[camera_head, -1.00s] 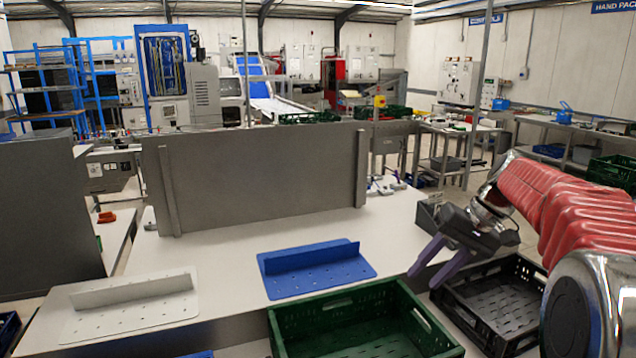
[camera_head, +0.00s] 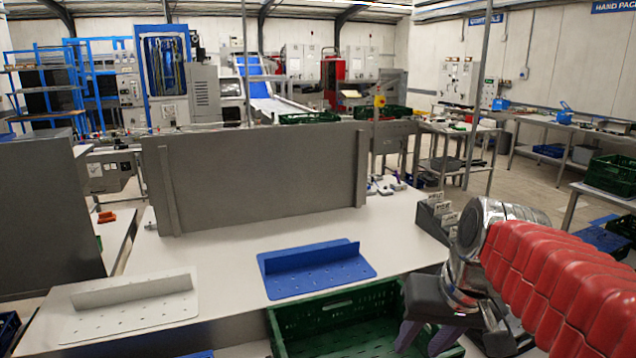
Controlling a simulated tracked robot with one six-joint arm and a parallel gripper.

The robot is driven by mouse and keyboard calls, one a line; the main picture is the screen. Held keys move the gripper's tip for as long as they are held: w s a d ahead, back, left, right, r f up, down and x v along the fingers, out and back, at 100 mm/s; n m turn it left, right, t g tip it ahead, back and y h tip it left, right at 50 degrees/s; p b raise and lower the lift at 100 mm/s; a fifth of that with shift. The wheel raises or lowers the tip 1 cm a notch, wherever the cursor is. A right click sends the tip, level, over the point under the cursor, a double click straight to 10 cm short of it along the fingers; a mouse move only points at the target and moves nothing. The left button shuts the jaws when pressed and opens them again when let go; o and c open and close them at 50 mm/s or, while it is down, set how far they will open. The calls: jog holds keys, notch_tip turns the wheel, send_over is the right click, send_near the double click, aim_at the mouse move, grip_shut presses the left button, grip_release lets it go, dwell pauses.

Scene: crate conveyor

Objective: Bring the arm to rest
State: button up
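My gripper (camera_head: 424,340) is at the lower right, at the end of my red-sleeved arm. Its purple fingers point down over the right end of the green crate (camera_head: 335,303). The two fingers stand apart with a gap between them, and nothing shows in the gap. The fingertips are near the bottom of the picture, in front of the crate's right side.
A blue perforated plate (camera_head: 318,272) and a light grey one (camera_head: 130,308) lie on the white table (camera_head: 225,262). A tall grey panel (camera_head: 262,180) stands behind them. Small labelled grey bins (camera_head: 436,222) sit at the table's right edge. Open floor lies beyond, to the right.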

jog(key=s+f+t+h, duration=0.1)
jog(key=s+f+t, duration=0.1)
jog(key=s+f, duration=0.3)
jog(key=shift+s+a+f+n+h, duration=0.3)
jog(key=shift+s+a+n, duration=0.1)
jog(key=shift+s, duration=1.8)
